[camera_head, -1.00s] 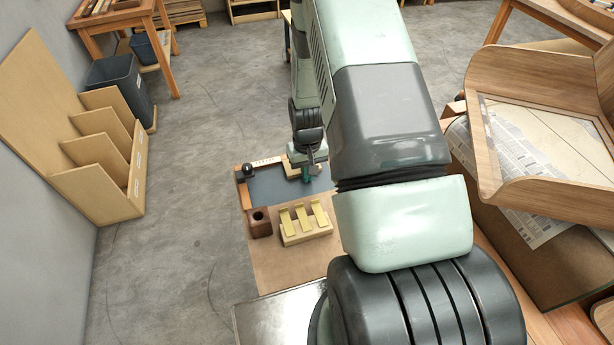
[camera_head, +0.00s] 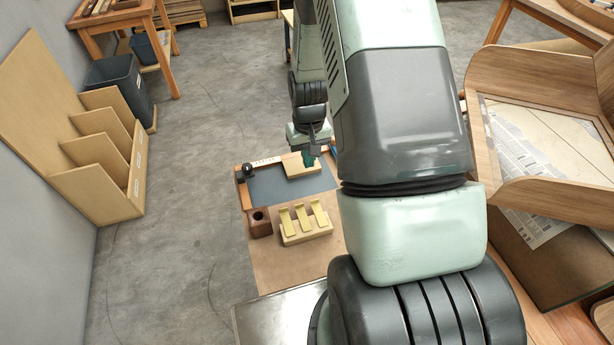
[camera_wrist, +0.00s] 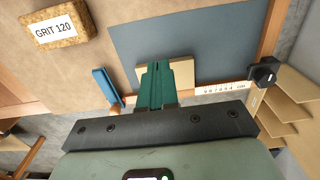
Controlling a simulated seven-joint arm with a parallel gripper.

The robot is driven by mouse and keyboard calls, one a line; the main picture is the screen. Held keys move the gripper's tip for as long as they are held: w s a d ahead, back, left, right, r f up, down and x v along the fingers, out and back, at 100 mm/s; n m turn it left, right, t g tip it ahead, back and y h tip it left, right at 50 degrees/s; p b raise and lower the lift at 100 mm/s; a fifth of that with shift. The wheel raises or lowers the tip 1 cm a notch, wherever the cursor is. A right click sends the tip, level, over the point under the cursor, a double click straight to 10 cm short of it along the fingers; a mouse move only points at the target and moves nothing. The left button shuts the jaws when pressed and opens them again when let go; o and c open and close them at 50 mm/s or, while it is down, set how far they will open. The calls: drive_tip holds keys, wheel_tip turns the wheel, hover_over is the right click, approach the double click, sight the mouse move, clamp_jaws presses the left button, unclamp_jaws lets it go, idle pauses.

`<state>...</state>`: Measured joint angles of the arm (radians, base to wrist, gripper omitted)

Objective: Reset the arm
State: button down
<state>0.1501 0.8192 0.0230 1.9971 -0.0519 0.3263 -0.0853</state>
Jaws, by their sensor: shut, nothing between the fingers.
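My gripper (camera_head: 311,158) shows small in the head view, above the far edge of the workbench. In the wrist view its green fingers (camera_wrist: 157,88) are together with nothing between them. Below and behind the fingers, a pale wooden block (camera_wrist: 181,74) lies at the edge of a dark blue-grey mat (camera_wrist: 190,35). The same block (camera_head: 300,166) and mat (camera_head: 280,187) show in the head view. The fingers overlap the block in the wrist view, but the gripper looks raised above it.
A stand with several pale strips (camera_head: 305,234) and a brown cup block (camera_head: 259,222) sit nearer on the bench. The wrist view shows a cork block marked GRIT 120 (camera_wrist: 57,25), a blue object (camera_wrist: 106,85) and a black knob (camera_wrist: 265,72). A wooden tray (camera_head: 540,75) stands right.

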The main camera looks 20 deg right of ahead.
drive_tip(key=shift+a+r, duration=0.1)
drive_tip(key=w+a, duration=0.4)
drive_tip(key=w, duration=0.1)
drive_tip(key=shift+w+a, duration=0.1)
drive_tip(key=shift+a, duration=0.2)
drive_tip(key=shift+w+a+f, duration=0.25)
drive_tip(key=shift+f, duration=0.35)
wheel_tip(320, 180, down, 3)
drive_tip(key=shift+f, duration=0.2)
drive_tip(key=d, duration=1.2)
drive_tip(key=shift+d, duration=0.3)
drive_tip(key=shift+f, duration=0.6)
drive_tip(key=shift+f, duration=0.2)
idle(0.4)
